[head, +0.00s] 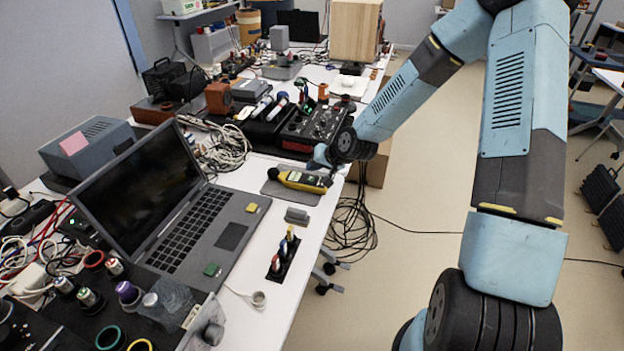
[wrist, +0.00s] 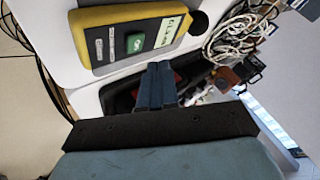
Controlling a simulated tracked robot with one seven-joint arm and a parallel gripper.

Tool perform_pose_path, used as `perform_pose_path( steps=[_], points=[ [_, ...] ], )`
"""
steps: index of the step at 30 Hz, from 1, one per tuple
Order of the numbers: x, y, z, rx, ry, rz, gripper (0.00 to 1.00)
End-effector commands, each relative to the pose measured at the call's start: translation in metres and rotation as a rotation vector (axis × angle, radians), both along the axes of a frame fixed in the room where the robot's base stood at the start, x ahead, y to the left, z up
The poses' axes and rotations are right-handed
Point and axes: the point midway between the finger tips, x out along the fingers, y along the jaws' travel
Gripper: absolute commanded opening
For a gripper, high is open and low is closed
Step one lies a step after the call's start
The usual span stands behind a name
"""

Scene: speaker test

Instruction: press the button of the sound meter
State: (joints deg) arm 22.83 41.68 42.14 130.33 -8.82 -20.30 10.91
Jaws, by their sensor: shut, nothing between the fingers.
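The sound meter (head: 302,180) is yellow and black and lies on a grey pad (head: 272,190) near the right edge of the table. In the wrist view the sound meter (wrist: 90,19) fills the upper left, with a green button (wrist: 135,43) and a lit display (wrist: 168,31) on its dark face. My gripper (wrist: 160,68) is shut and empty, its blue fingers pointing past the meter's side, apart from the button in the picture. In the head view my gripper (head: 325,160) is just behind the meter; its fingertips are hard to make out there. Whether it touches the meter I cannot tell.
An open laptop (head: 190,225) stands left of the meter. A small grey block (head: 297,215) and a dark holder with plugs (head: 282,256) are in front. A black control box (head: 318,126) and a cable heap (head: 222,148) lie behind.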

Motion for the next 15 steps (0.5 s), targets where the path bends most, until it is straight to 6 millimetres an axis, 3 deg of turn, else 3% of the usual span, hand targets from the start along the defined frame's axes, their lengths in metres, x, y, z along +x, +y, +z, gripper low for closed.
perform_pose_path(
  steps=[15],
  points=[
    [0.0,-0.001,0.042,-0.001,-0.002,-0.002,0.0]
  ],
)
